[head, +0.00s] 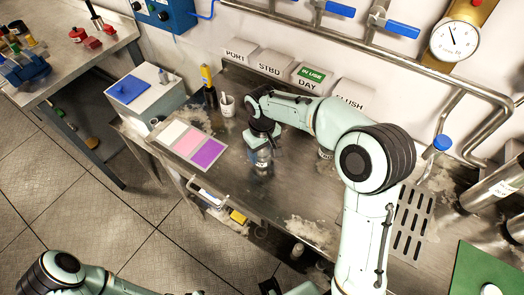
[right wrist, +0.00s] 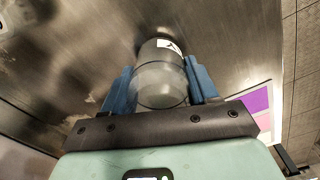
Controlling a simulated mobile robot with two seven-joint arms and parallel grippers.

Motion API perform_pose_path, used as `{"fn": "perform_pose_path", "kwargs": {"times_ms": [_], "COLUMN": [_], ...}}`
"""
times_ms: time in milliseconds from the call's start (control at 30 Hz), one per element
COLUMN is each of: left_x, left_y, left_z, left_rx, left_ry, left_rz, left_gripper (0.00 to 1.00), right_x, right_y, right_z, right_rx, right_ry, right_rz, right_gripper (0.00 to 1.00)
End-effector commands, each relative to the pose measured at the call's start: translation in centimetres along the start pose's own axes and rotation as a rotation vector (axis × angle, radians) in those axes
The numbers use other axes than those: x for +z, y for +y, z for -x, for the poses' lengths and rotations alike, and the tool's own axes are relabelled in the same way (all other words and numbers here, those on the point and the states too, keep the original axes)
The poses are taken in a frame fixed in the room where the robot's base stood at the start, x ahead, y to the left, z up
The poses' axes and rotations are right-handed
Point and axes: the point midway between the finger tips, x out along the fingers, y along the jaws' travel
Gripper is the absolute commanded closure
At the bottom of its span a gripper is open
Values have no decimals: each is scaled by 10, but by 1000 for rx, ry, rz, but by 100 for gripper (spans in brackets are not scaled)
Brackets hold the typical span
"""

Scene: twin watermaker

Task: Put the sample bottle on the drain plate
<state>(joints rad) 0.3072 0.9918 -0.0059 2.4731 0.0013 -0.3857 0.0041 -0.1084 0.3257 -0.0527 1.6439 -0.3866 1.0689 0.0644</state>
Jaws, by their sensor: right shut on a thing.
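The sample bottle (head: 262,163), a clear grey cylinder with a white label, is at the middle of the steel bench in the head view. My right gripper (head: 261,143) is shut on it from above. In the right wrist view the bottle (right wrist: 162,75) sits between the two blue fingers of that gripper (right wrist: 163,92). I cannot tell whether its base touches the bench. The drain plate (head: 412,222), a grey slotted plate, lies to the right, beyond my right arm. It looks empty, though my arm hides its left edge. My left arm shows at the bottom left, but I cannot make out its gripper.
A white, pink and purple card (head: 188,144) lies left of the bottle. A white cup (head: 227,106) and a yellow-black tool (head: 209,88) stand behind it. Labelled boxes (head: 308,76) line the wall. Steel cylinders (head: 492,185) and a green mat (head: 485,272) are beyond the plate.

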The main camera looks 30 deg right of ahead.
Motion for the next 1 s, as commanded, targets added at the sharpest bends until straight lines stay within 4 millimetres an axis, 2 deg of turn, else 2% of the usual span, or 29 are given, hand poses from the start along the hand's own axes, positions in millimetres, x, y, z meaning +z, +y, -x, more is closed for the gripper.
{"fn": "perform_pose_path", "kwargs": {"times_ms": [367, 400, 433, 467, 767, 867, 1000], "left_x": [1, 1, 0, 0, 0, -1, -2], "left_y": [-1, -1, -1, -1, 0, 1, 3], "left_z": [-2, -2, -2, -2, 0, 2, 6], "left_rx": [0, 0, 0, 0, 0, 0, 1], "left_ry": [-1, -1, -1, -1, 0, 1, 3], "left_rz": [1, 0, 0, 0, 0, 0, -1], "left_gripper": [57, 57, 57, 57, 57, 57, 57], "right_x": [0, 0, 0, 0, 0, -1, -1], "right_y": [0, 0, 0, 0, 0, 0, 0], "right_z": [-4, -3, -3, -3, -1, 7, 32], "right_rx": [0, 0, 0, 0, 0, 1, 1], "right_ry": [0, 0, 0, 0, 1, 2, 6], "right_rz": [0, 0, 0, 0, 0, 1, 1], "right_gripper": [71, 29, 19, 16, 16, 16, 16]}}
